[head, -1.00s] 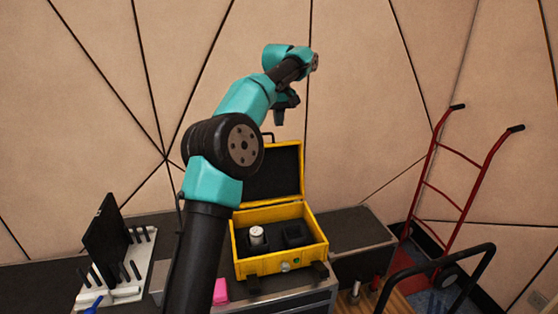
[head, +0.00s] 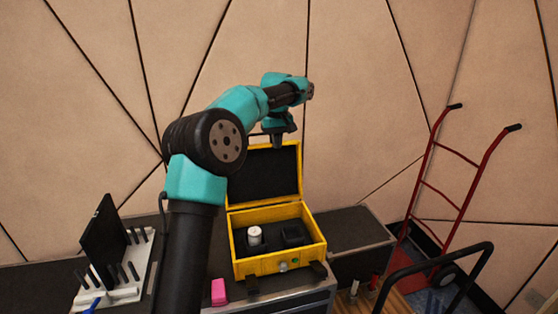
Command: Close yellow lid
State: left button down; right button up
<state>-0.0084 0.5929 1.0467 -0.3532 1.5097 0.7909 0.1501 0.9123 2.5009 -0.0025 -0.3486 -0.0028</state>
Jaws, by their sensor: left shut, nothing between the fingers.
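A yellow case stands on the dark bench top with its yellow lid (head: 299,172) open, upright at the back, its dark lining facing me. The case's base (head: 262,264) holds dark foam with a white cylinder (head: 254,236) at the left and a dark square recess at the right. My left gripper (head: 279,143) is shut and empty, pointing down at the top edge of the lid. I cannot tell whether it touches the lid. My left arm covers the lid's left upper part. My right gripper is not in view.
A white rack (head: 130,285) with black pegs and a dark panel stands at the left. A pink block (head: 219,292) lies by the case's front left. A red hand truck (head: 446,190) stands at the right. Bench top right of the case is clear.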

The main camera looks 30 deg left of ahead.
pick_arm(q)
jog(key=shift+s+d+f, duration=0.3)
jog(key=shift+s+f, duration=0.05)
jog(key=shift+f, duration=0.5)
jog(key=shift+s+d+f, duration=0.35)
jog(key=shift+f, duration=0.5)
jog(key=shift+s+d+f, duration=0.3)
jog(key=shift+s+f, duration=0.05)
jog(key=shift+f, duration=0.5)
